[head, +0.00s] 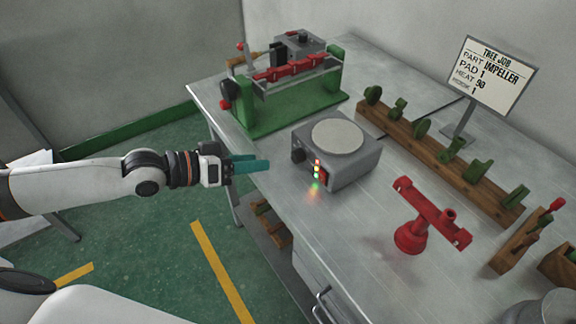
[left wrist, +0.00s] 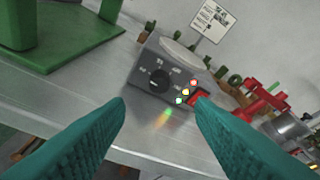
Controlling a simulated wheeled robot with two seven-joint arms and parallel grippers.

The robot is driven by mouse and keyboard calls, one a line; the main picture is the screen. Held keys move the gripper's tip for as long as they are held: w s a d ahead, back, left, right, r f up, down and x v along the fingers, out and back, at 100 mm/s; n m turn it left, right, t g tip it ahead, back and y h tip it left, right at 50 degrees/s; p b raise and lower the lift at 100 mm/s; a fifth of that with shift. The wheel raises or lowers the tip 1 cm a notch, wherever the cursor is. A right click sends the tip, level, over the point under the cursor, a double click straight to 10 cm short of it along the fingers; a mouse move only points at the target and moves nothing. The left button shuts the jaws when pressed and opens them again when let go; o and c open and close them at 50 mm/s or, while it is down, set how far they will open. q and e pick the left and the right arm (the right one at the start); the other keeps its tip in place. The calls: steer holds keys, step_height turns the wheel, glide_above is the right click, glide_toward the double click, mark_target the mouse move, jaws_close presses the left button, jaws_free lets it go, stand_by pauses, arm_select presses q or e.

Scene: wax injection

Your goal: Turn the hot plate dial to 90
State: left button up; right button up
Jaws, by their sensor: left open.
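The hot plate (head: 345,160) is a grey box with a round pale top plate, standing near the front edge of the table. Its black dial (head: 298,155) is on the front face, left of the lit lamps and a red switch. In the left wrist view the dial (left wrist: 159,78) faces me, with marks around it too small to read. My left gripper (head: 268,163) is open and empty, with teal fingers pointing at the hot plate, short of the dial and apart from it. In the left wrist view its fingers (left wrist: 160,112) are spread below the dial. My right gripper is not in view.
A green machine (head: 270,125) stands behind left of the hot plate. A wooden rack (head: 430,150) with green parts and a job sign (head: 490,75) reading "HEAT 90" are at the right. A red stand (head: 415,235) is at the front right. Bare table (head: 340,225) lies between.

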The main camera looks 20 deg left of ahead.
mark_target(294, 158)
arm_select(q)
steer(key=p+x, duration=0.1)
steer(key=x, duration=0.7)
steer(key=shift+w, duration=0.1)
steer(key=shift+w+d+f, duration=0.2)
steer(key=shift+w+d, duration=0.15)
steer(key=shift+d, duration=0.05)
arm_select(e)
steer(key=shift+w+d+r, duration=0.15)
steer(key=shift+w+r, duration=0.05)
